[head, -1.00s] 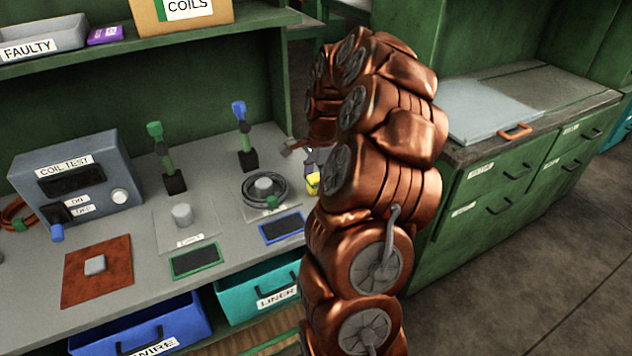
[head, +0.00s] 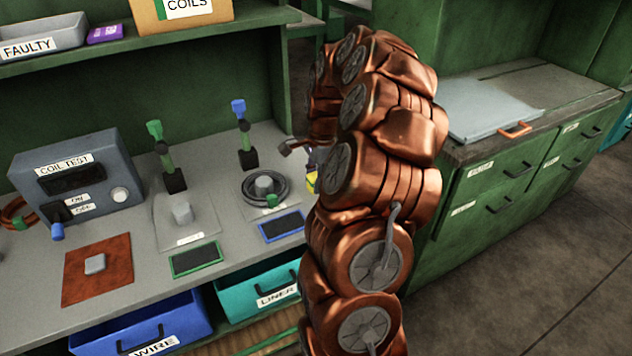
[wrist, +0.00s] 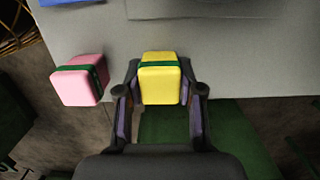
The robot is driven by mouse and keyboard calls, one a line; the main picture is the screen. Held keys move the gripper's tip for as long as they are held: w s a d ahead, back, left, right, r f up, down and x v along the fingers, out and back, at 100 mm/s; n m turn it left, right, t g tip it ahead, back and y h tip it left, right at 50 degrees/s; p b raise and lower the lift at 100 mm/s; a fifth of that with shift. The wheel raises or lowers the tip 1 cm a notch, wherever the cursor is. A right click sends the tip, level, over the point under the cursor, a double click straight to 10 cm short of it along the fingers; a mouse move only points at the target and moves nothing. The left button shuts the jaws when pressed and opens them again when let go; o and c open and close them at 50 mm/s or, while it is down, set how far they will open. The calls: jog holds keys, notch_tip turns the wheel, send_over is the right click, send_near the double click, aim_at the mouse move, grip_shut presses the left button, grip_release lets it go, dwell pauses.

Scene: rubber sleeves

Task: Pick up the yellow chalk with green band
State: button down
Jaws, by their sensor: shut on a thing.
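The yellow chalk with green band (wrist: 160,79) sits between the two fingers of my gripper (wrist: 160,98) in the wrist view. My gripper is shut on it, with a finger along each side. In the head view only a small yellow part of the chalk (head: 312,182) shows beside my copper arm, which hides most of my gripper. Whether the chalk is clear of the surface is hard to tell. A pink chalk with a green band (wrist: 78,80) lies left of my gripper in the wrist view, apart from it.
The grey bench (head: 222,165) holds a coil test box (head: 75,172), a coil ring (head: 248,192), two upright levers, a brown mat (head: 110,280) and small slates. Blue and teal drawers stand open below. A green cabinet (head: 500,190) is to the right. The bench edge runs close to the pink chalk.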

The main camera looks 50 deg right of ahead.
aim_at(315, 175)
notch_tip(315, 175, up, 10)
jog(key=shift+r+b, duration=0.1)
jog(key=shift+b, duration=0.65)
